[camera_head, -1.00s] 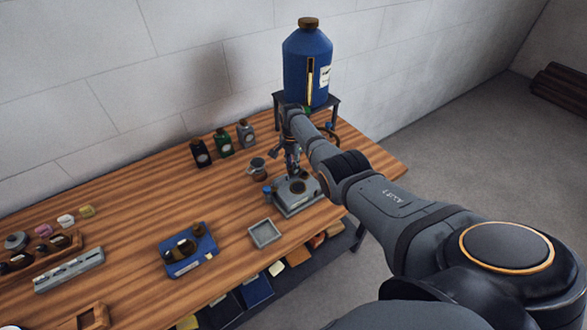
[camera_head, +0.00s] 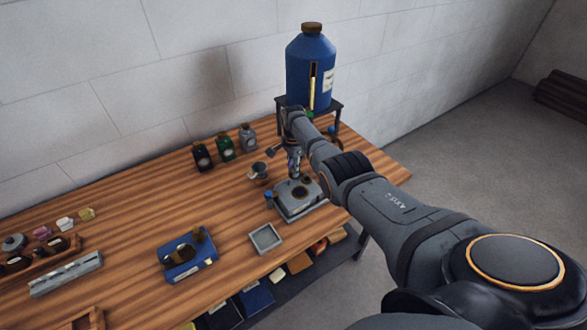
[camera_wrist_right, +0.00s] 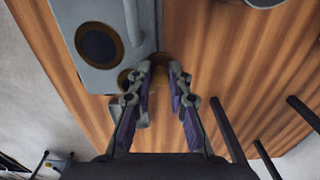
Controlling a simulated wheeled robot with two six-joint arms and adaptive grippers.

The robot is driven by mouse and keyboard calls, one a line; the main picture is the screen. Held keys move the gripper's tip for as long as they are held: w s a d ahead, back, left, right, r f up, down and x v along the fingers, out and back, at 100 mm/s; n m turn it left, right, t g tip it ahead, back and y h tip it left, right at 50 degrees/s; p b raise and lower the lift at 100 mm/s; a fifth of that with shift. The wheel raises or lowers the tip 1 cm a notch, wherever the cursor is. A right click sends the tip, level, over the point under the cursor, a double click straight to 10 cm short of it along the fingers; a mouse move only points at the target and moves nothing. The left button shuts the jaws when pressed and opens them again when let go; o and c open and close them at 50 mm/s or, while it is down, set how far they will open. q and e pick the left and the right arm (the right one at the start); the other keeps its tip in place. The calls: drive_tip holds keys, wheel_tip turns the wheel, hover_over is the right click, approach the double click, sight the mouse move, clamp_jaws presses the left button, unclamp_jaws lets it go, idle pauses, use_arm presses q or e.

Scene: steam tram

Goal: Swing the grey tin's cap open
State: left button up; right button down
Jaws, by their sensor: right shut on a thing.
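A grey box-like body (camera_head: 298,206), which I take for the grey tin, sits near the right end of the table, with a dark round opening ringed in brass on top. It also shows in the right wrist view (camera_wrist_right: 112,78), at upper left. My right gripper (camera_wrist_right: 160,72) is at the edge of this box, its fingers closed on a small brass-coloured part (camera_wrist_right: 161,60), seemingly the cap. The fingers hide most of that part, so how far it is swung is unclear. In the head view the right gripper (camera_head: 294,170) comes from above. My left gripper is not in view.
A blue box with brown caps (camera_head: 188,255) and a small grey tray (camera_head: 266,238) stand in front. Black (camera_head: 202,157), green (camera_head: 226,148) and grey (camera_head: 248,138) bottles line the back. A tall blue tank (camera_head: 311,70) stands behind. A small grey cup (camera_head: 259,171) is close by.

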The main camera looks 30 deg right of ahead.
drive_tip(key=c, duration=1.2)
unclamp_jaws()
wheel_tip(320, 180, up, 12)
drive_tip(key=shift+r, duration=0.1)
